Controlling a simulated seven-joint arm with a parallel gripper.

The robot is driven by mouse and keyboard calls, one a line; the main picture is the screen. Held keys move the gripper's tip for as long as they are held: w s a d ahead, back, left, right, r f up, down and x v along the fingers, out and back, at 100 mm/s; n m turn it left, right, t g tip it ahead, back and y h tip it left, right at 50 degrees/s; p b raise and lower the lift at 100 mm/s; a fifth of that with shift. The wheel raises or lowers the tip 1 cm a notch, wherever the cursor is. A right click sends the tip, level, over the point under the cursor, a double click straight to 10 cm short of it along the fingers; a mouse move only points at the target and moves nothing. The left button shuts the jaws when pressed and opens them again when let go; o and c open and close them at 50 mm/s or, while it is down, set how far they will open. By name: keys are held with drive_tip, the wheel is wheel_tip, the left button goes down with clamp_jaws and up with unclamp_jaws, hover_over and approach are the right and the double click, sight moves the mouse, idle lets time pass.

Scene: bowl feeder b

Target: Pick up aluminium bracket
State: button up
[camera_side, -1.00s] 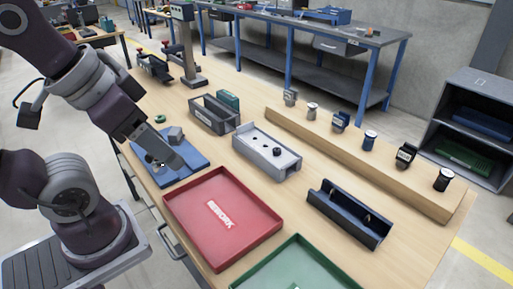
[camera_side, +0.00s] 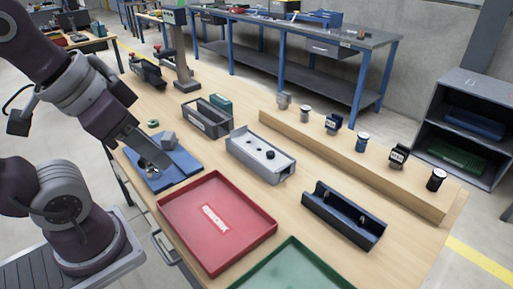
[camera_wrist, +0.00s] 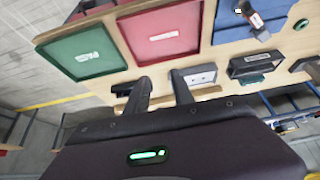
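A small grey angular metal piece (camera_side: 168,140), which looks like the aluminium bracket, sits on the blue mat (camera_side: 190,163) in the side view. A second small pale metal part (camera_side: 151,173) shows on the mat, partly hidden by my fingers. My gripper (camera_side: 158,158) hangs over the mat, left of and in front of the grey piece; contact cannot be told. In the wrist view my gripper (camera_wrist: 159,77) has its two fingers apart with nothing between them. The blue mat (camera_wrist: 226,24) is at the upper right there, with small parts too unclear to name.
A red tray (camera_side: 245,242) and a green tray (camera_side: 262,274) stand in front. A grey open box (camera_side: 207,120), a light grey fixture (camera_side: 260,165) and a dark blue holder (camera_side: 343,222) stand to the right. A press stand (camera_side: 183,62) rises behind the mat.

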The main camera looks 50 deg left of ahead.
drive_tip(key=w+a+g, duration=0.1)
drive_tip(key=w+a, duration=0.4)
drive_tip(key=w, duration=0.6)
drive_tip(key=w+a+g, duration=0.1)
drive_tip(key=w+a, duration=0.3)
drive_tip(key=w, duration=0.6)
drive_tip(key=shift+g, duration=0.9)
drive_tip(key=w+a+f, duration=0.3)
drive_tip(key=a+f, duration=0.1)
drive_tip(key=w+a+f, duration=0.3)
drive_tip(key=w+a, duration=0.1)
drive_tip(key=w+a+f, duration=0.4)
drive_tip(key=shift+a+f, duration=0.3)
drive_tip(key=shift+f, duration=0.05)
drive_tip(key=f, duration=0.2)
drive_tip(key=w+f, duration=0.1)
drive_tip(key=f, duration=0.4)
drive_tip(key=shift+w+f, duration=0.15)
drive_tip(key=shift+f, duration=0.2)
clamp_jaws()
drive_tip(key=shift+d, duration=0.1)
